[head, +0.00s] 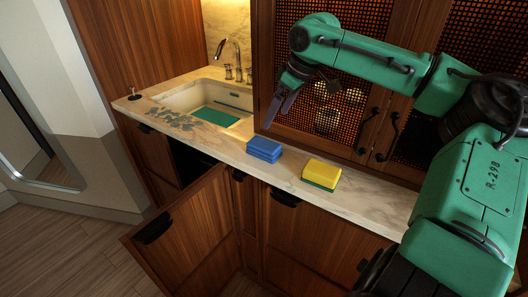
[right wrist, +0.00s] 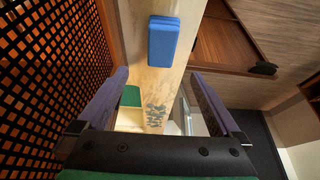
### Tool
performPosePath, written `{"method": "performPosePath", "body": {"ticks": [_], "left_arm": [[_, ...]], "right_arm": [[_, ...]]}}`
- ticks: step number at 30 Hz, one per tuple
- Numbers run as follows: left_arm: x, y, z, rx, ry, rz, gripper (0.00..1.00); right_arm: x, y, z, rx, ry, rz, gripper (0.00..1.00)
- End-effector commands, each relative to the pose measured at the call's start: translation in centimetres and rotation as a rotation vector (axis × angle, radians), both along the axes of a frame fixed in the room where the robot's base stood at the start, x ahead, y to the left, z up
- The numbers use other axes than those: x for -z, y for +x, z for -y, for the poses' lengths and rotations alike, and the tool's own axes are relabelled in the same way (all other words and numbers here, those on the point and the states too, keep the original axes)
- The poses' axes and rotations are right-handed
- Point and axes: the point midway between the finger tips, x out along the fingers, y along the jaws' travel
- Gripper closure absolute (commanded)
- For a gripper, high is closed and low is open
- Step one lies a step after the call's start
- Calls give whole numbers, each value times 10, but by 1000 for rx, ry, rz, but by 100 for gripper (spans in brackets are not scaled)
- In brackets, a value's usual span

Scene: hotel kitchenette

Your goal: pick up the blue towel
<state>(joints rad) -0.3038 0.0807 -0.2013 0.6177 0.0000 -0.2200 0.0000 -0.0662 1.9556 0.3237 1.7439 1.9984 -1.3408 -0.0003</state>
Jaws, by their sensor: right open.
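The blue towel (head: 264,149) is a small folded stack lying on the marble counter, right of the sink. It also shows at the top of the right wrist view (right wrist: 163,40), beyond the fingertips. My right gripper (head: 276,112) is in the air above the counter, behind and above the towel in the head view. Its two fingers stand wide apart in the right wrist view (right wrist: 160,78), with nothing between them. It does not touch the towel. My left gripper is not in view.
A yellow and green sponge-like block (head: 322,171) lies right of the towel. A sink (head: 170,99) with a tap (head: 236,58) is at the left. Lattice cabinet doors (head: 330,95) rise behind the counter (head: 365,200). A lower cabinet door (head: 185,225) stands open in front.

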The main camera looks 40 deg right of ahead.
Motion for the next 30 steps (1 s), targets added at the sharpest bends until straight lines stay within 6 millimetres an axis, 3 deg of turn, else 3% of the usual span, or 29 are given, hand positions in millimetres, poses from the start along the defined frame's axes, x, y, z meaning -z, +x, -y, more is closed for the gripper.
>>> {"method": "performPosePath", "body": {"ticks": [6,18,30], "left_arm": [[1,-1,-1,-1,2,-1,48],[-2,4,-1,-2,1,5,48],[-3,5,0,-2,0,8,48]], "right_arm": [[53,19,-6,0,-2,-7,0],[115,38,-14,-1,-3,-5,0],[120,41,-15,-1,0,-1,0]]}}
